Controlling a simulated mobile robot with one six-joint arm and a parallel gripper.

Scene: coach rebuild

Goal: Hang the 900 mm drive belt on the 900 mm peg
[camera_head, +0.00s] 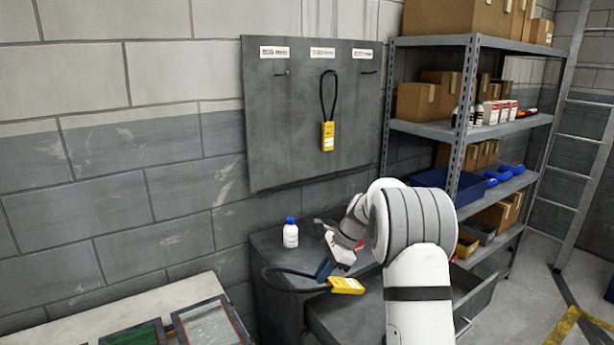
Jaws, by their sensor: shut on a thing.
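A black drive belt (285,271) with a yellow tag (346,286) is at my gripper (328,270), low over the grey cabinet. My gripper is shut on this belt; its loop sticks out to the left and the tag lies to the right. A grey peg board (272,130) on the wall carries three pegs under white labels. The left peg (287,72) and the right peg (369,72) are bare. The middle peg holds another black belt (322,98) with a yellow tag (327,136). The label and tag print is too small to read.
A white bottle with a blue cap (291,234) stands on the cabinet top (268,243) near the held belt. A drawer (478,298) stands open at right. A metal shelf (480,130) with boxes and bins is right of the board. Framed trays (210,322) lie at lower left.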

